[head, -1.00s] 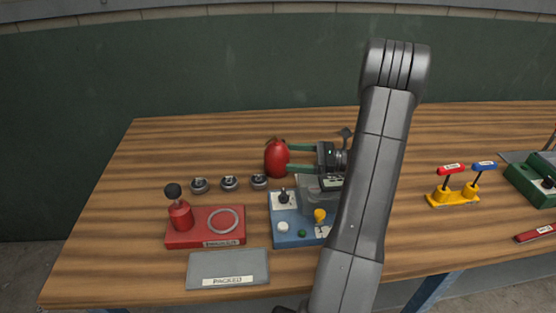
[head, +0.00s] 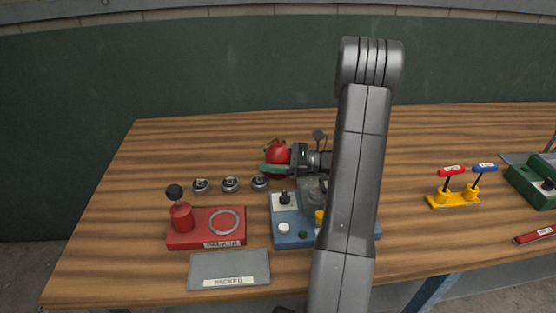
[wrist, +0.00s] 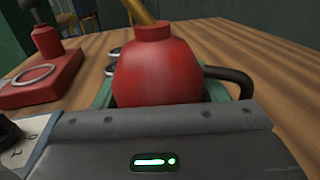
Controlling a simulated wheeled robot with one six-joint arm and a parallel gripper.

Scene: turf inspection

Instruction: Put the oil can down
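The oil can (head: 277,155) is a red, rounded can that stands upright on the wooden bench, left of my arm. In the wrist view the oil can (wrist: 158,72) fills the middle, with a brass-coloured spout on top and a dark handle at its right. My gripper (head: 276,158) reaches in from the right, its green fingers on either side of the can. In the wrist view the can hides the fingers' inner faces, so I cannot tell whether they press on it.
A red fixture with a ring (head: 206,228) and a grey plate marked PACKED (head: 229,268) lie at the front left. Several small metal pieces (head: 230,185) sit left of the can. A blue control box (head: 292,235) is close in front. The bench behind is clear.

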